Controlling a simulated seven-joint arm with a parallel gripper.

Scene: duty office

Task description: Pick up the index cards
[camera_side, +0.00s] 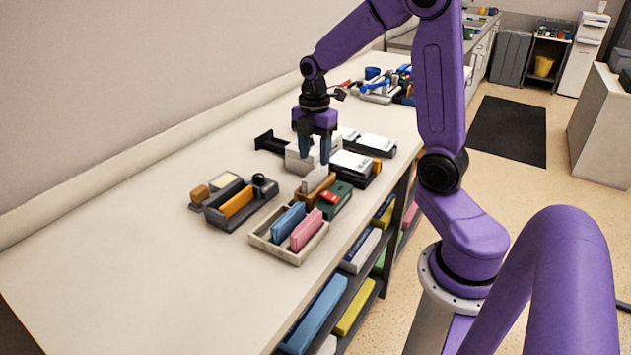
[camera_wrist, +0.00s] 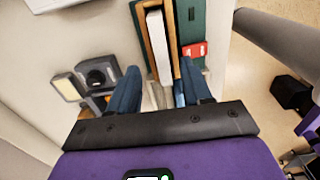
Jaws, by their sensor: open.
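The index cards (camera_side: 315,179) look like a white upright stack in a brown wooden holder (camera_side: 316,194) on the counter. In the wrist view the white stack (camera_wrist: 157,45) stands between the holder's tan walls (camera_wrist: 144,40). My gripper (camera_side: 314,158) points down just above the cards, its blue fingers apart. In the wrist view its fingers (camera_wrist: 160,72) show on either side of the line of the cards, with nothing held between them. Whether a fingertip touches the cards or holder cannot be told.
A dark green box with a red part (camera_side: 335,199) stands close beside the holder. A pale tray (camera_side: 292,258) holds blue and pink blocks in front. A dark organizer (camera_side: 240,205) lies left; white-topped boxes (camera_side: 352,163) stand behind. The counter's near left is clear.

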